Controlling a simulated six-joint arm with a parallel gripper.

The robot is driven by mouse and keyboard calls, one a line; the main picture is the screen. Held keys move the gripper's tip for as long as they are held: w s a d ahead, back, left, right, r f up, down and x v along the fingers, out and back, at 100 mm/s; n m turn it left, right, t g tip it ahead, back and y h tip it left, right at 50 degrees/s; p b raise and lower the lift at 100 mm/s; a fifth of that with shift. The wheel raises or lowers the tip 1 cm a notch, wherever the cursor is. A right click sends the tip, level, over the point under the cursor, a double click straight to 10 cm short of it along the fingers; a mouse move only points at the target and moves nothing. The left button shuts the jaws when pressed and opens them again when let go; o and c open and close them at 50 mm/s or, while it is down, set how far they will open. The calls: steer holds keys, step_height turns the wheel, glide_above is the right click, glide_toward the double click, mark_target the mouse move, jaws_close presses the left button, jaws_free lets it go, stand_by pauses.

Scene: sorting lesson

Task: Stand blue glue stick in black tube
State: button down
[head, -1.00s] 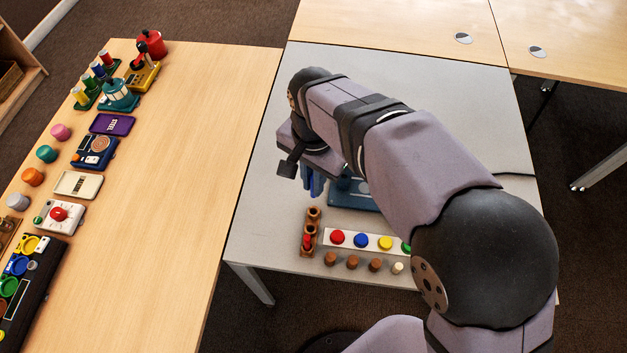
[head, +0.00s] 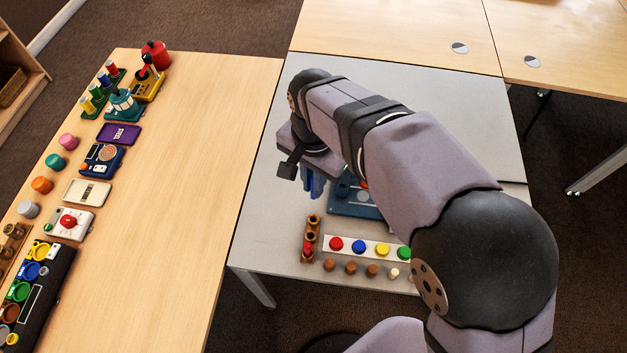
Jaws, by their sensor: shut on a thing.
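My gripper (head: 313,183) hangs over the grey table, left of a dark blue device and behind a brown holder. It is mostly covered by my own wrist. Upright blue parts show under the wrist. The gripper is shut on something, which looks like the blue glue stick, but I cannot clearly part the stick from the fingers. The blue parts appear to be above the table, apart from the holder.
The brown holder (head: 311,238) has round openings and a red piece at its near end. Beside it lie a white strip (head: 347,246) with coloured knobs and a row of brown pegs (head: 351,268). The dark blue device (head: 352,206) is partly hidden. A wooden table (head: 190,200) at left carries many objects.

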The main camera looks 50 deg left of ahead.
steer(key=shift+r, duration=0.1)
steer(key=shift+w+r+p, duration=0.2)
steer(key=shift+r+p, duration=0.05)
steer(key=shift+p, duration=0.05)
steer(key=w+d+r+p, duration=0.2)
steer(key=w+r+p, duration=0.8)
steer(key=w+p, duration=0.4)
steer(key=shift+w+p, duration=0.2)
steer(key=shift+p, duration=0.6)
steer(key=shift+f, duration=0.15)
steer(key=shift+f+b, duration=2.7)
steer(key=shift+f, duration=1.15)
